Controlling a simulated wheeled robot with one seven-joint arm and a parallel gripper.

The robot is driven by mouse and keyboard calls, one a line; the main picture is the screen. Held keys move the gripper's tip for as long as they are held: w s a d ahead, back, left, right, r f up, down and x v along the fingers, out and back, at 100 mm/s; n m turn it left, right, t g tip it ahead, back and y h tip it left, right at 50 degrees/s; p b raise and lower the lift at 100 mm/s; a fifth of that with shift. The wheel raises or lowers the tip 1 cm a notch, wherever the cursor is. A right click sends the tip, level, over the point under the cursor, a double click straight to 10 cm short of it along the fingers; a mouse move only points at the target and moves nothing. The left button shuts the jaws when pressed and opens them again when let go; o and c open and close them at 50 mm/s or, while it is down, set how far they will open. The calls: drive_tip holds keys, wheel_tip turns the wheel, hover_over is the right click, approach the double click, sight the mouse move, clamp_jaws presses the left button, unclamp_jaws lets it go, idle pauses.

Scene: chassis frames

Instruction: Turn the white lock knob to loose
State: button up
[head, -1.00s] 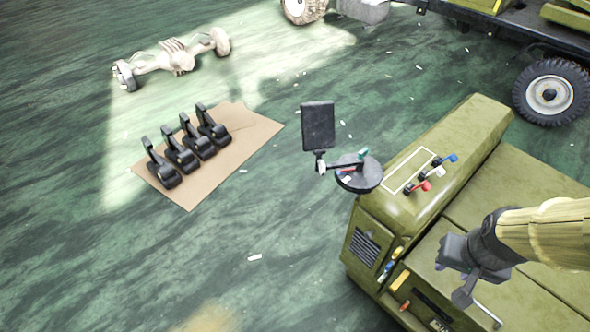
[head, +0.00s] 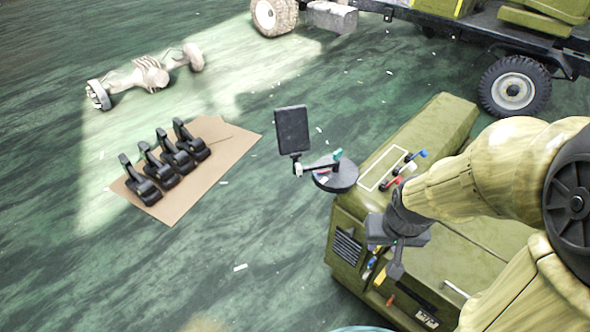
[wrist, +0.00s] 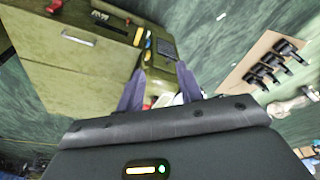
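A small white knob (head: 297,169) shows in the head view at the joint below a dark tablet (head: 292,130), where a thin black arm meets its mount. I cannot tell its turn setting from here. My gripper (head: 396,270) is over the front end of the green cabinet, to the right of and apart from the knob. In the wrist view my gripper (wrist: 160,84) shows two fingers spread apart with nothing held between them. Small red and white items show low behind the fingers, partly hidden; I cannot tell if the knob is among them.
A round dark tray (head: 346,178) with small items sits beside the green cabinet (head: 440,125). Red and blue-handled tools (head: 416,158) lie on the cabinet top. Black pedal-like parts (head: 165,160) stand on cardboard (head: 205,185) at left. Open floor lies between the cardboard and cabinet.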

sight(300, 171)
drive_tip(key=w+a+f+n+t+y+b, duration=0.2)
drive_tip(key=w+a+f+t+y+b, duration=0.1)
drive_tip(key=w+a+f+t, duration=0.4)
drive_tip(key=w+a+f+n+t+y+b, duration=0.2)
drive_tip(key=w+a+f+t, duration=0.5)
drive_tip(key=w, duration=0.7)
wheel_tip(300, 171, down, 2)
drive_tip(key=shift+f+y+b, duration=0.2)
drive_tip(key=shift+y+b, duration=0.5)
drive_tip(key=shift+b, duration=0.1)
drive_tip(key=p+x, duration=0.3)
drive_tip(key=x, duration=1.4)
drive_tip(key=shift+w+a+r, duration=0.1)
drive_tip(key=shift+a, duration=0.1)
